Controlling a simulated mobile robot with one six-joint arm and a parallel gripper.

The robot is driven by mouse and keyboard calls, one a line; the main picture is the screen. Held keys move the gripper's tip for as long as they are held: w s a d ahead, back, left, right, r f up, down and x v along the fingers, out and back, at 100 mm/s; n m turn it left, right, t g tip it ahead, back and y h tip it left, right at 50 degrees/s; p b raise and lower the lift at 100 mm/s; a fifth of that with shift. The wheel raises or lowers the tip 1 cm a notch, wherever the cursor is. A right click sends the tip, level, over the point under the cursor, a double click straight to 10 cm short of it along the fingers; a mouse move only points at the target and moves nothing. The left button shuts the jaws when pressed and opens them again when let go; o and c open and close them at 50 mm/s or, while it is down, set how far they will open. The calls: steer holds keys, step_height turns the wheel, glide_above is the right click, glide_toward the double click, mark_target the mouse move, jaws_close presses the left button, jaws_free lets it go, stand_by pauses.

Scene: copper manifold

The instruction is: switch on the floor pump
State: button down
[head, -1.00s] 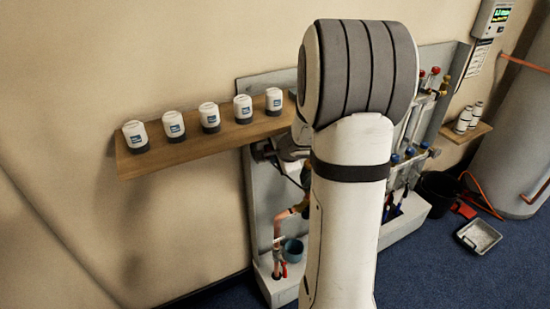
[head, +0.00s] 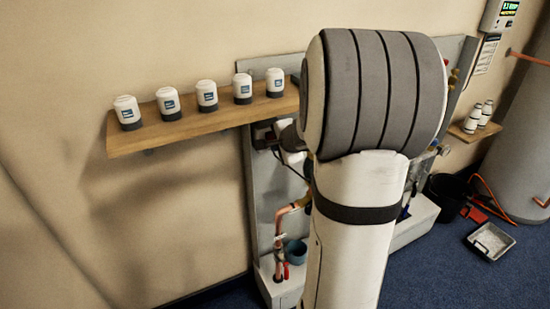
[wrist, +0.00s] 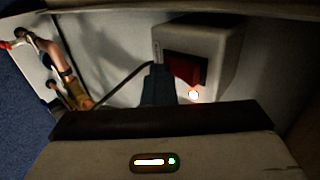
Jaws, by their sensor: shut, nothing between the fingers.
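A pale switch box with a red rocker switch (wrist: 186,69) is on the grey panel in the wrist view. A small indicator lamp (wrist: 193,95) glows below the switch. My gripper (wrist: 158,72) is shut and empty, with its dark fingers just left of the red switch. I cannot tell whether the fingertips touch the switch or box. A dark cable runs left from behind the fingers. In the head view my arm hides much of the panel and the gripper cannot be made out clearly. The pump itself cannot be made out.
A wooden shelf (head: 200,122) with several white canisters juts out at left, above the panel's pipes. A black bucket (head: 449,195), a tray (head: 490,241) and a grey tank (head: 525,150) stand at right.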

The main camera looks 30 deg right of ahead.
steer(key=shift+w+a+f+t+b, duration=0.15)
steer(key=shift+t+b, duration=0.45)
steer(key=shift+b, duration=2)
steer(key=shift+a+f+t+b, duration=0.15)
steer(key=shift+t+b, duration=0.45)
steer(key=shift+b, duration=2)
steer(key=shift+r+b, duration=0.2)
steer(key=shift+b, duration=0.1)
